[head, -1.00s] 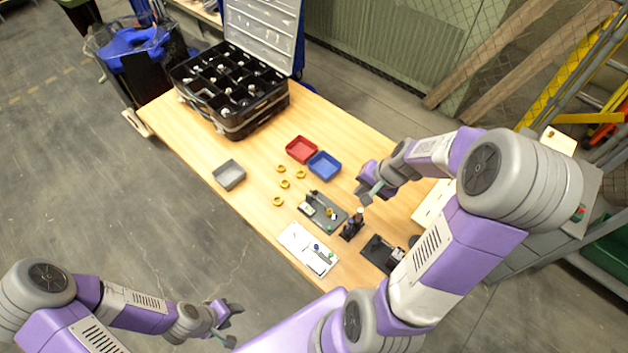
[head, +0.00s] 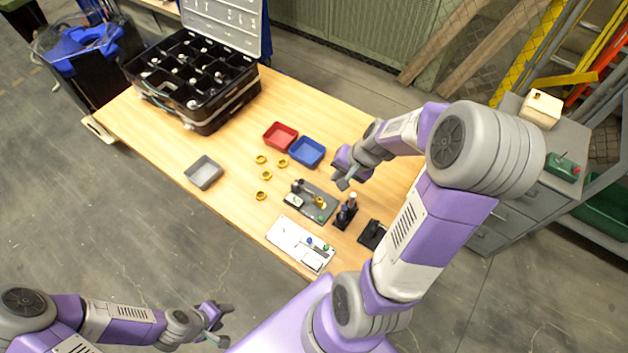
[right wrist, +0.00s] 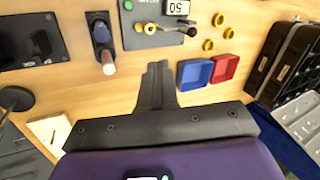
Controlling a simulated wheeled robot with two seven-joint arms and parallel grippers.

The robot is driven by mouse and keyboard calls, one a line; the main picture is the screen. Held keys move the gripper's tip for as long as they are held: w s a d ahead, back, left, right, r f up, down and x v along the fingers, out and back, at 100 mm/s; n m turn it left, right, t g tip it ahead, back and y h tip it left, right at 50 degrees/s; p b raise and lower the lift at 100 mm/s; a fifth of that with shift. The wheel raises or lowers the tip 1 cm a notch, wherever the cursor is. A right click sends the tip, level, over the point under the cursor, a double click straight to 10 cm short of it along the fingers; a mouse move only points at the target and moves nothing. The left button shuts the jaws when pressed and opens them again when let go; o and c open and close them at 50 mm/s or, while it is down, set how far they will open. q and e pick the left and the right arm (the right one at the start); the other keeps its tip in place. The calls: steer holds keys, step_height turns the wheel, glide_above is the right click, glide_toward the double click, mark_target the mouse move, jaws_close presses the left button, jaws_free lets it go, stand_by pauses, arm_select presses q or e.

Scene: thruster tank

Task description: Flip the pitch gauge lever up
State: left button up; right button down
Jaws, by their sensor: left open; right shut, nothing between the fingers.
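A dark grey panel (head: 326,197) lies on the table with a small white display (head: 293,200), a black lever-like part (head: 299,186), a brass-coloured part (head: 320,202) and a green button (head: 321,217). I cannot tell for sure which part is the pitch gauge lever. My right gripper (head: 344,181) is shut and empty above the table, beside the panel and apart from it; its fingers (right wrist: 157,78) show in the wrist view. My left gripper (head: 222,327) is open, off the table.
A black stand with upright pieces (head: 345,211) and a black plate (head: 373,235) stand right of the panel; a white board (head: 290,240) lies in front.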

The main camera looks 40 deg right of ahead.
steer(key=b+x, duration=0.4)
steer(key=x, duration=0.6)
steer(key=shift+f, duration=0.3)
steer(key=w, duration=0.1)
steer(key=w+a+r+p, duration=0.1)
steer(key=shift+w, duration=0.25)
steer(key=shift+w+a, duration=0.35)
steer(key=shift+w, duration=0.2)
steer(key=shift+p, duration=0.3)
